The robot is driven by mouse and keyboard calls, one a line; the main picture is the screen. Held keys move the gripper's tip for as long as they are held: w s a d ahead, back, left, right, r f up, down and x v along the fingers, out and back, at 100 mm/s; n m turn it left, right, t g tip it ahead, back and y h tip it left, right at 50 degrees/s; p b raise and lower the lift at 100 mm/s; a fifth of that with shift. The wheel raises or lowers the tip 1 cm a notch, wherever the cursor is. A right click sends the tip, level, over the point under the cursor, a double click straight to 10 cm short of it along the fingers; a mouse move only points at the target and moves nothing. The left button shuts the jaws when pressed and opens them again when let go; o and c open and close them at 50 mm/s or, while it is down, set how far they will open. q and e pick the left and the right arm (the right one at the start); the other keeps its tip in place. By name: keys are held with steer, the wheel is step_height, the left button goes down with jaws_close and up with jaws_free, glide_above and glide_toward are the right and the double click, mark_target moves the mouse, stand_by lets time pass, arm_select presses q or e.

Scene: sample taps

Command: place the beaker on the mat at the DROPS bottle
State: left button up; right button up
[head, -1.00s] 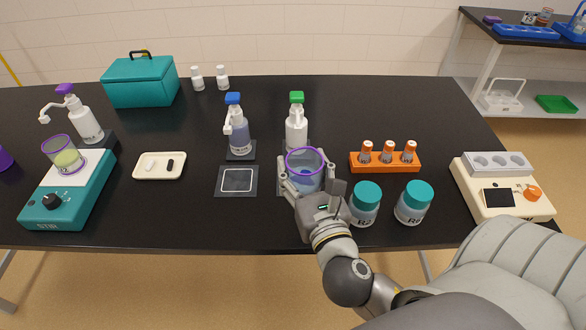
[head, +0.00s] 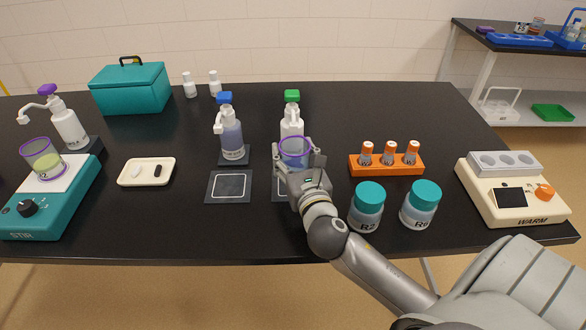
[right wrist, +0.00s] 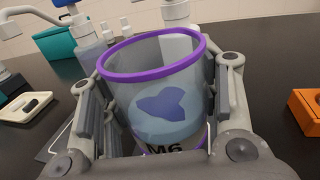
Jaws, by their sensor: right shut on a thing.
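My right gripper (head: 295,165) is shut on a clear beaker (right wrist: 160,85) with a purple rim and blue liquid; its label reads M6. In the head view the beaker (head: 293,147) is close in front of a white bottle (head: 291,122) with a green cap. A dark mat (head: 281,188) lies under the gripper, mostly hidden by it. I cannot tell whether the beaker touches anything below. Another dark mat (head: 229,187) with a white square outline lies bare in front of a blue-capped bottle (head: 231,138). I cannot read which bottle says DROPS. My left gripper is out of view.
Two teal-lidded jars (head: 367,207) stand right of my right wrist. Behind them is an orange rack (head: 386,165) with three vials. A warmer (head: 512,205) stands far right. A white tray (head: 146,172) and a stirrer (head: 50,205) carrying another purple-rimmed beaker are at left.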

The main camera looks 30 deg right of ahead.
mark_target(293, 167)
steer(key=f, duration=0.2)
steer(key=w+f+b, duration=0.1)
steer(key=shift+d+f, duration=0.25)
steer(key=shift+f, duration=0.45)
steer(key=o, duration=1.2)
steer(key=shift+f, duration=0.15)
steer(key=shift+s, duration=0.15)
steer(key=b+v, duration=0.1)
steer(key=v, duration=0.9)
steer(key=shift+s+a+b, duration=0.1)
steer(key=shift+s+b, duration=0.05)
steer(key=shift+b, duration=0.15)
steer(key=shift+s+a+r, duration=0.1)
steer(key=shift+s+a, duration=0.05)
steer(key=shift+s, duration=0.2)
steer(key=shift+s+a+r, duration=0.1)
steer(key=shift+s+r, duration=0.05)
steer(key=shift+s, duration=0.2)
